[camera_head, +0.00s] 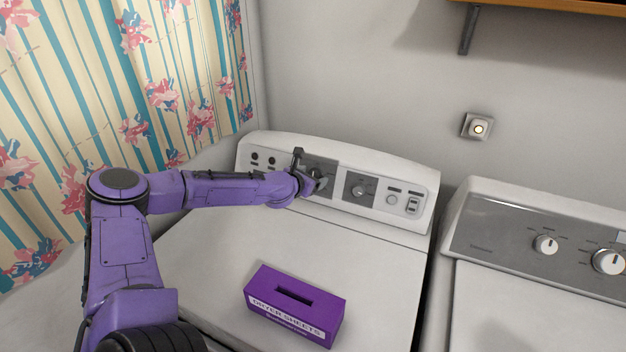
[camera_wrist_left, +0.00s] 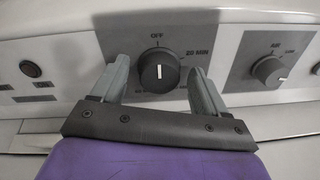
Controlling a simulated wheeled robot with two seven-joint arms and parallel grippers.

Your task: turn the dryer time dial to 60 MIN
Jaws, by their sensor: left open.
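The dryer time dial (camera_wrist_left: 158,70) is a black round knob with a white mark on its face, on a dark plate. The mark lies upright, in line with OFF above the dial. 20 MIN is printed at the upper right; the lower labels are partly hidden by my fingers. My left gripper (camera_wrist_left: 159,67) is open, with one grey finger on each side of the dial. I cannot tell whether either finger touches it. In the head view my left gripper (camera_head: 316,183) is at the dryer panel (camera_head: 330,148) and partly covers the dial.
A second knob (camera_head: 359,190) marked AIR and LOW sits right of the time dial. A purple dryer sheets box (camera_head: 295,306) stands on the dryer top (camera_head: 215,260). The washer (camera_head: 530,290) is at the right. A curtain (camera_head: 150,90) hangs behind my left arm.

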